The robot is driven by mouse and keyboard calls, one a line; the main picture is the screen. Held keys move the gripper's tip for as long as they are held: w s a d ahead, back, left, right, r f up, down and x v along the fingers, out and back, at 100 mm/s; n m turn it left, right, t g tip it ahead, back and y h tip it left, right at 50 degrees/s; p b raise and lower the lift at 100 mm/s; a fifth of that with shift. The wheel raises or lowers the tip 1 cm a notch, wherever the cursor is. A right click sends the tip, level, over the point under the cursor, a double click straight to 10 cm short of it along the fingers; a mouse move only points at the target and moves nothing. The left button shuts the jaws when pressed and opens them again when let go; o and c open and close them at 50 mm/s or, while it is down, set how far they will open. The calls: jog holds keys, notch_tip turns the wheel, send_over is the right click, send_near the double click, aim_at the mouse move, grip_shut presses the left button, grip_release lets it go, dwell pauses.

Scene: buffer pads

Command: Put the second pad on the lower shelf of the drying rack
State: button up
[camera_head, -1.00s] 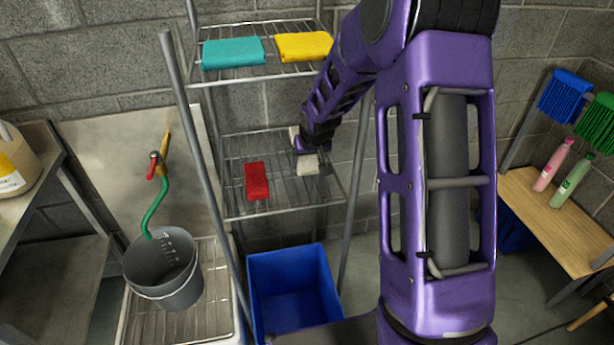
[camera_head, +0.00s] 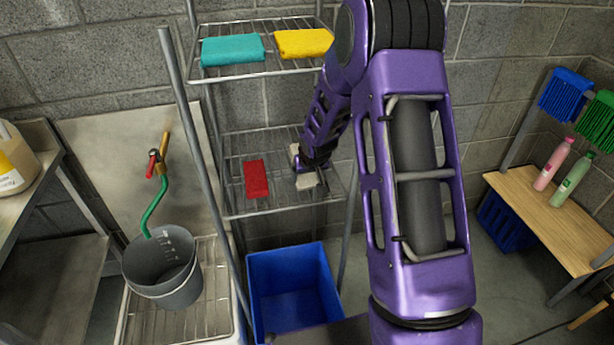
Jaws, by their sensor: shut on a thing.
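My gripper (camera_head: 304,169) is at the right part of the rack's lower shelf (camera_head: 240,206), shut on a pale pad (camera_head: 306,181). Pale surface shows on both sides of the gripper, which hides the middle. The pad is low over the wire shelf; I cannot tell whether it touches the wires. A red pad (camera_head: 257,179) lies on the same shelf, to the left of my gripper and apart from it. The drying rack's upper shelf (camera_head: 263,68) holds a teal pad (camera_head: 232,50) and a yellow pad (camera_head: 303,43).
A rack post (camera_head: 190,150) rises at the left front of the shelves. A blue bin (camera_head: 292,290) stands below the lower shelf. A grey bucket (camera_head: 163,270) stands at the left. A wooden bench (camera_head: 540,205) with bottles is at the right. The lower shelf is free in front of the red pad.

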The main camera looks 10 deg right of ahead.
jog(key=o, duration=1.3)
jog(key=shift+f, duration=0.1)
jog(key=shift+c, duration=0.2)
jog(key=shift+r+p, duration=0.3)
jog(key=shift+p, duration=0.05)
jog(key=p+v, duration=0.1)
jog(key=v, duration=1)
jog(key=shift+s+r, duration=0.25)
jog(key=shift+r, duration=0.1)
